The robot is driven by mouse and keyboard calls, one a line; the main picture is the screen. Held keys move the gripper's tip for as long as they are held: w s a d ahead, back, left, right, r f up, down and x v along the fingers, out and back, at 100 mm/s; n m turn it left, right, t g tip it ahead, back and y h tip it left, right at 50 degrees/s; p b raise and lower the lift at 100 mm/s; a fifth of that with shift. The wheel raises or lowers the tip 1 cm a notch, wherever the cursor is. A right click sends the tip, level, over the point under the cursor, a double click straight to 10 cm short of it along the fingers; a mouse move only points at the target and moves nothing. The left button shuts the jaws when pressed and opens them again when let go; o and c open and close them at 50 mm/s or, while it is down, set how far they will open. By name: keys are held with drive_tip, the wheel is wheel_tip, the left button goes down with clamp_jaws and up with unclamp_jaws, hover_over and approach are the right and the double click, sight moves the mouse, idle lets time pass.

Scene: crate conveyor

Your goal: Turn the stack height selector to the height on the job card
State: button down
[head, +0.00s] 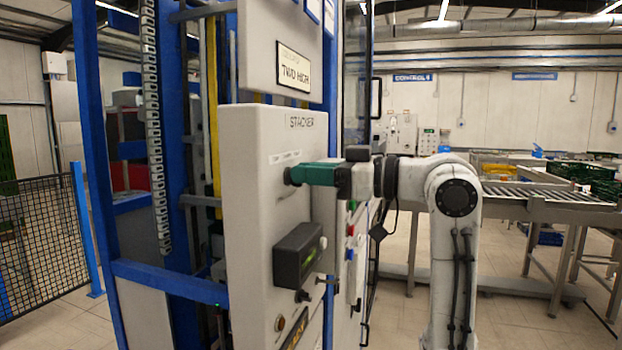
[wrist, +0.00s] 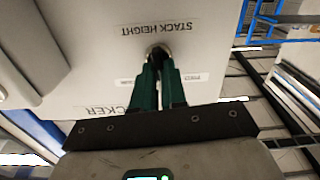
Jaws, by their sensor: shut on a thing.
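The stack height selector (wrist: 158,52) is a small dark knob on the light grey stacker panel (head: 262,220), under the words "STACK HEIGHT" in the wrist view, where the lettering is upside down. My gripper (head: 292,176) reaches the panel from the right, below the word "STACKER". Its green fingers are closed around the knob, and they also show in the wrist view (wrist: 158,62). The fingers hide most of the knob, so its pointer and setting cannot be read. The job card (head: 294,69) above the panel reads "TWO HIGH" under a smaller line that is too faint to read.
A dark display box (head: 298,255) juts from the panel below my gripper, with small knobs under it. A blue machine frame (head: 95,130) stands at left. A roller conveyor (head: 540,197) is at right. Tiled floor shows between the panel and conveyor.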

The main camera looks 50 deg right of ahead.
drive_tip(key=shift+s+a+f+n+b, duration=0.1)
drive_tip(key=shift+n+b, duration=1.45)
drive_tip(key=shift+n, duration=0.25)
drive_tip(key=shift+a+f+n+b, duration=0.1)
drive_tip(key=shift+n+b, duration=1.45)
drive_tip(key=shift+n, duration=0.55)
drive_tip(key=c, duration=1.2)
unclamp_jaws()
drive_tip(key=shift+s, duration=0.1)
drive_tip(key=b+v, duration=0.1)
drive_tip(key=v, duration=0.9)
drive_tip(key=shift+s+d+r+b, duration=0.1)
drive_tip(key=shift+s+b, duration=0.2)
drive_tip(key=shift+b, duration=0.05)
